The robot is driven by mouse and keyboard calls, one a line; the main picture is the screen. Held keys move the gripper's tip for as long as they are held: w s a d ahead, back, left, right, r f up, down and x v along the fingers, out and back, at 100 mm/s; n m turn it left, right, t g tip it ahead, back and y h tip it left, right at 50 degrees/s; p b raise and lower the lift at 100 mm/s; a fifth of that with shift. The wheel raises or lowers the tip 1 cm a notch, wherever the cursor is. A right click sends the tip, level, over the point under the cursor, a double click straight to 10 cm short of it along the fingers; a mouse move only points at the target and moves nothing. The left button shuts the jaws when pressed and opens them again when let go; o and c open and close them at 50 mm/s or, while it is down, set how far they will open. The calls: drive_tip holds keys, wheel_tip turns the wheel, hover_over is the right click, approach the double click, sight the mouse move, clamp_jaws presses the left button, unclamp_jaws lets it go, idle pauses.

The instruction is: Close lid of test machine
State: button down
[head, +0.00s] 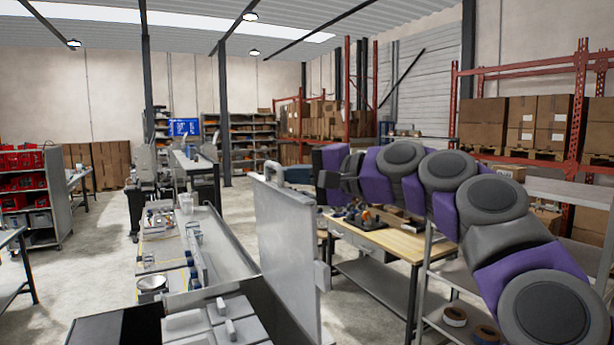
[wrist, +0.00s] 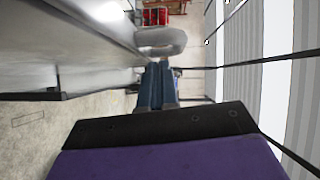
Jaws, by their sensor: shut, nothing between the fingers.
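The lid (head: 288,245) of the test machine is a pale flat panel. It stands raised, nearly upright, in the middle of the head view. A loop handle (head: 271,172) sits at its top edge and also shows in the wrist view (wrist: 162,40). The machine body (head: 235,308) lies at the bottom, its top uncovered with pale blocks showing. My gripper (head: 297,173) is at the lid's upper right, close to the handle. In the wrist view its blue-grey fingers (wrist: 157,82) are together and empty, pointing at the handle. I cannot tell whether they touch it.
A wooden workbench (head: 390,238) with small items stands behind my arm on the right. A long bench (head: 215,250) with lab items runs away left of the lid. Grey shelving (head: 50,195) with red bins stands far left. Floor (head: 90,270) is clear between.

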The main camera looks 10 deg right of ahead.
drive_tip(key=s+a+f+n+g+h, duration=0.1)
drive_tip(key=s+a+f+n+h, duration=0.1)
drive_tip(key=a, duration=0.6)
drive_tip(key=s+a+f+n+h, duration=0.1)
drive_tip(key=s+a+n, duration=0.15)
drive_tip(key=a, duration=0.55)
drive_tip(key=s+a+f+n+h+b, duration=0.1)
drive_tip(key=a+f+n+h+b, duration=0.1)
drive_tip(key=f, duration=0.4)
drive_tip(key=s+a+f+n+h+b, duration=0.1)
drive_tip(key=a+f+h+b, duration=0.1)
drive_tip(key=a+f, duration=0.3)
drive_tip(key=s+a+f+n+t+h+b, duration=0.1)
drive_tip(key=a+f+n+h+b, duration=0.1)
drive_tip(key=f, duration=0.7)
drive_tip(key=shift+s+a+n+h+b, duration=0.25)
drive_tip(key=shift+a+n+h+b, duration=0.1)
drive_tip(key=shift+a+h+b, duration=0.35)
drive_tip(key=shift+a, duration=0.1)
